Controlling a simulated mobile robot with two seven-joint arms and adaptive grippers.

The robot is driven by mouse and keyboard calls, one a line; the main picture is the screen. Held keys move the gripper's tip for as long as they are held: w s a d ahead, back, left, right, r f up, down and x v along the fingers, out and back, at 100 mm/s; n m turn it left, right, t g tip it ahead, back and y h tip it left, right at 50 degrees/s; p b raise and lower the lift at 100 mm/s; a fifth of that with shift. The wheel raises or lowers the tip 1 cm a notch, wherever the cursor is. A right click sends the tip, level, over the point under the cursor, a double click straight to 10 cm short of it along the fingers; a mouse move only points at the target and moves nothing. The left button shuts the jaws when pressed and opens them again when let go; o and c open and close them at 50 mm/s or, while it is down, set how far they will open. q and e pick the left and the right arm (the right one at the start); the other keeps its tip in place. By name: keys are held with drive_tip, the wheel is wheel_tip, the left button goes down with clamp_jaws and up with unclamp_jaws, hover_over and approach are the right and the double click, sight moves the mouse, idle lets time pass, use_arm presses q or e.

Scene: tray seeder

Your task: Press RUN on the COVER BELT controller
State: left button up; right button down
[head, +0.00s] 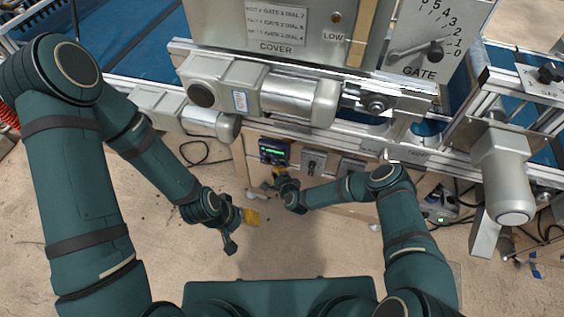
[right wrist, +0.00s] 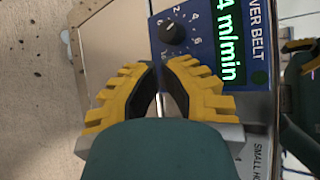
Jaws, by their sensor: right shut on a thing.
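The COVER BELT controller (head: 274,152) is a dark blue box with a lit green display, low on the machine's front panel. My right gripper (head: 279,176) is just below the controller. In the right wrist view, its yellow-padded fingers (right wrist: 160,72) close around a thin pale piece, mostly hidden. The fingertips are by the controller's edge, near the knob. My left gripper (head: 238,226) hangs lower left, away from the controller.
A switch plate (head: 312,163) is right of the controller. A silver motor (head: 270,92) juts out above it. The GATE lever plate (head: 433,45) is higher right. Cables lie on the floor at both sides. The floor below the panel is mostly clear.

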sight(282, 160)
drive_tip(key=shift+w+d+b, duration=0.3)
drive_tip(key=shift+w+b, duration=0.2)
drive_tip(key=shift+w, duration=0.4)
idle(0.8)
drive_tip(key=shift+w+d+b, duration=0.1)
drive_tip(key=shift+w+b, duration=0.3)
drive_tip(key=shift+b, duration=0.05)
